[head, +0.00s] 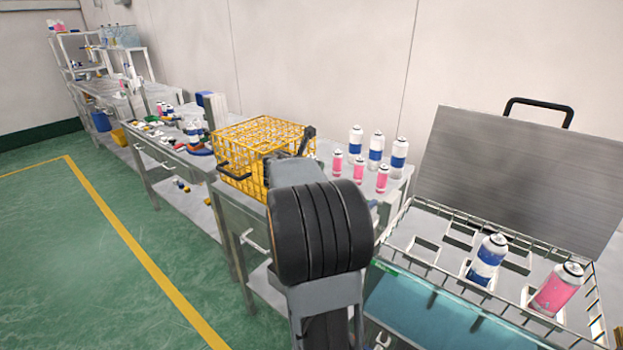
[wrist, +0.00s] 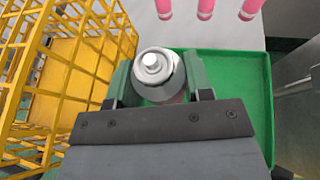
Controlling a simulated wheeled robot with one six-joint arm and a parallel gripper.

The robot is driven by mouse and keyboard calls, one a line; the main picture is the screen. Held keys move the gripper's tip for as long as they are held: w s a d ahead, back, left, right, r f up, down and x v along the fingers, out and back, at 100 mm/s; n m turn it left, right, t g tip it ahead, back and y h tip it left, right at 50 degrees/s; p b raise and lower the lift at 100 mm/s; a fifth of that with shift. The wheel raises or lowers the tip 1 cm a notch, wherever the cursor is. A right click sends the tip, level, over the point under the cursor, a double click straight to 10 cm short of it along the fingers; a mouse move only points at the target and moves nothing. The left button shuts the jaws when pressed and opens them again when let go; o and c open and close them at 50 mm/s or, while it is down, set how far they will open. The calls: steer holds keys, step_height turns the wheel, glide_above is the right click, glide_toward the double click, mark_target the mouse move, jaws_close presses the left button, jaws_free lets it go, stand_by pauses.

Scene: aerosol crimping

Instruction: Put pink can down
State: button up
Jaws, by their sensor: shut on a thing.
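In the wrist view my gripper (wrist: 160,84) is shut on an upright can (wrist: 153,66), seen from above. Its grey-white dome and valve show. Its side is mostly hidden by my gripper, with only a faint reddish tint, so its colour is hard to tell. The can is above or in a green tray (wrist: 240,68); I cannot tell whether its base touches. In the head view my arm hides the held can. Small pink cans (head: 359,171) stand on the bench, and they also show in the wrist view (wrist: 206,8).
A yellow wire basket (head: 250,135) is close left of my gripper. Taller blue-and-white cans (head: 376,150) stand behind the pink ones. At right, an open-lidded wire-sided bath holds a blue-and-white can (head: 487,262) and a large pink can (head: 557,290). The green tray's right side is clear.

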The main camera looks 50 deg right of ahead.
steer(key=shift+w+d+f+b, duration=0.15)
steer(key=shift+f+b, duration=0.15)
steer(key=shift+f, duration=0.65)
steer(key=shift+d+f+b, duration=0.15)
steer(key=shift+f+b, duration=0.15)
steer(key=shift+f, duration=0.65)
steer(key=shift+f, duration=0.2)
steer(key=o, duration=1.2)
steer(key=shift+o, duration=0.2)
